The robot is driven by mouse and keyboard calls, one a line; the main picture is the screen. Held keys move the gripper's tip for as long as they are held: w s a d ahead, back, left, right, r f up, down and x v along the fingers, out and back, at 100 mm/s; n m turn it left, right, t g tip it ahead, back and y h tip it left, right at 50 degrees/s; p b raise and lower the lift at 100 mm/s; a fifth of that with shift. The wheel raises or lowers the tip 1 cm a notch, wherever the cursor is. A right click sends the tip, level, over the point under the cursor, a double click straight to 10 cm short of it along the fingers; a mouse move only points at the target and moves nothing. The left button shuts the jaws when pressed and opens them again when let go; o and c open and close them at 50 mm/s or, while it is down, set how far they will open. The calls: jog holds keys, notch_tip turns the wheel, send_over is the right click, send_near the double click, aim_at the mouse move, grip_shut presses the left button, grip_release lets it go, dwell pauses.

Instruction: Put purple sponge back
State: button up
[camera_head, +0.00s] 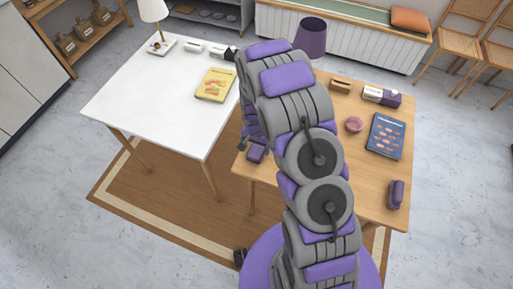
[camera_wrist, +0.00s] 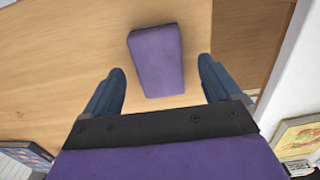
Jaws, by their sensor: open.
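The purple sponge (camera_wrist: 156,60) lies on the wooden table (camera_wrist: 60,60), close to the table's side edge, in the wrist view. My gripper (camera_wrist: 160,80) is open above it. One dark blue finger shows on each side of the sponge, with a gap to it. In the head view the sponge (camera_head: 256,152) shows near the front left corner of the wooden table (camera_head: 362,165). My arm hides much of the table's left part there, and the gripper is mostly hidden.
A white table (camera_head: 160,105) with a yellow book (camera_head: 216,84) and lamp (camera_head: 153,12) stands left.

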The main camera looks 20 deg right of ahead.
notch_tip(320, 180, up, 9)
jog(key=p, duration=0.1)
notch_tip(320, 180, up, 12)
jog(key=n, duration=0.2)
send_over(256, 149)
jog(key=s, duration=0.7)
jog(key=s+r+n, duration=0.1)
jog(key=s+r, duration=0.4)
jog(key=s, duration=0.4)
jog(key=s+r+n+g, duration=0.1)
jog(key=s+r, duration=0.3)
jog(key=s, duration=0.5)
jog(key=s+r+n, duration=0.3)
jog(key=s+r, duration=0.2)
jog(key=s, duration=0.4)
jog(key=shift+s+r+g, duration=0.15)
jog(key=shift+r+g, duration=0.15)
